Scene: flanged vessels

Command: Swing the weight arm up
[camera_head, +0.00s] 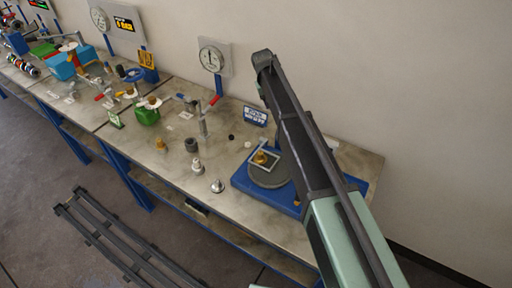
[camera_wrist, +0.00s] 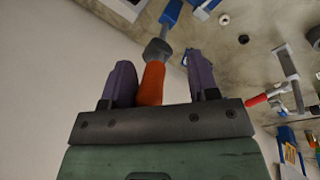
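In the wrist view my gripper (camera_wrist: 162,62) is open, its two purple fingers standing apart. An orange handle (camera_wrist: 152,84) lies between them, close to the left finger with a clear gap to the right one. A grey rounded part (camera_wrist: 157,50) and a blue bar (camera_wrist: 171,13) continue beyond it. I cannot tell for sure whether this is the weight arm. In the head view my arm hides the gripper and the handle. A blue base (camera_head: 243,183) with a round grey plate (camera_head: 268,176) and a brass piece (camera_head: 261,158) shows beside my arm.
A red-handled valve (camera_wrist: 257,99) on a grey pipe stands right in the wrist view. A gauge (camera_head: 211,60), a sign (camera_head: 255,116), a green can (camera_head: 147,116) and small fittings (camera_head: 197,166) share the bench (camera_head: 225,155). A wall stands behind.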

